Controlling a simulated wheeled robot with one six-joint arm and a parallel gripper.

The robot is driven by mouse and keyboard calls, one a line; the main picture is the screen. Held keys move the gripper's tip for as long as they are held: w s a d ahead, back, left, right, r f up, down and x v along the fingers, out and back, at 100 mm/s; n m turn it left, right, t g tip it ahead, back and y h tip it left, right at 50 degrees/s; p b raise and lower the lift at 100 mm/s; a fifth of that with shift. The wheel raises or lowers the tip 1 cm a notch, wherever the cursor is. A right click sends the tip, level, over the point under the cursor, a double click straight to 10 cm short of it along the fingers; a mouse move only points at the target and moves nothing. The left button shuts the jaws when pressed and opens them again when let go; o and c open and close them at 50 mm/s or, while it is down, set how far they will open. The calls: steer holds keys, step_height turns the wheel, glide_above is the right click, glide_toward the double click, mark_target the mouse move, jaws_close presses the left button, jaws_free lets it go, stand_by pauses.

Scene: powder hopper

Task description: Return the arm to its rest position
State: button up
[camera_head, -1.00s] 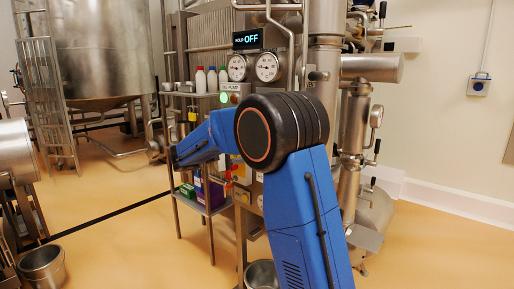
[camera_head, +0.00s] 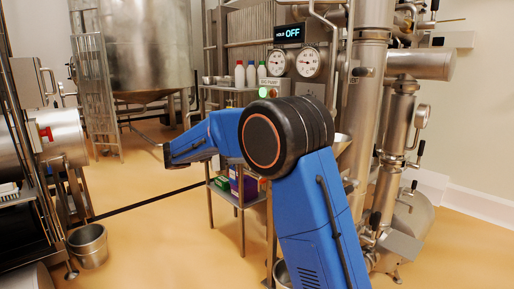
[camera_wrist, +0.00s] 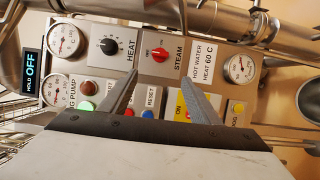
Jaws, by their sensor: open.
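My blue arm rises from the bottom of the head view and bends at a dark round joint, with its forearm pointing left. The jaws are not clearly visible in the head view. In the wrist view my gripper (camera_wrist: 155,100) is open, its two grey fingers apart with nothing between them. Behind the fingers is a control panel (camera_wrist: 200,72) with a HEAT knob (camera_wrist: 109,46), a red STEAM knob (camera_wrist: 160,54) and several buttons. I cannot tell the gap between fingers and panel.
A display (camera_head: 288,33) reads HOLD OFF above two gauges. A shelf rack (camera_head: 222,88) with bottles stands behind the forearm. Steel pipes (camera_head: 372,100) rise close on the right. A bucket (camera_head: 89,246) stands on the floor at left; open floor (camera_head: 150,235) lies beside it.

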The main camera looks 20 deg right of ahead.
stand_by(0.4)
steer(key=s+d+f+n+y, duration=0.1)
steer(key=s+d+f+y, duration=0.15)
steer(key=s, duration=0.45)
steer(key=s+d+f+y, duration=0.2)
steer(key=s+d+y, duration=0.15)
steer(key=s, duration=0.45)
steer(key=s+d+f+n+y, duration=0.1)
steer(key=s+d+f+y, duration=0.2)
steer(key=s, duration=0.4)
steer(key=s+a+f+t+y, duration=0.1)
steer(key=s+a+f+y, duration=0.2)
steer(key=s, duration=0.3)
steer(key=s+a+f+m+t+y, duration=0.1)
steer(key=s+a+f+t+y, duration=0.1)
steer(key=s+f, duration=0.3)
steer(key=s+a+f+t+y, duration=0.2)
steer(key=s+a+f+y, duration=0.2)
steer(key=s, duration=0.5)
steer(key=shift+a+m, duration=0.3)
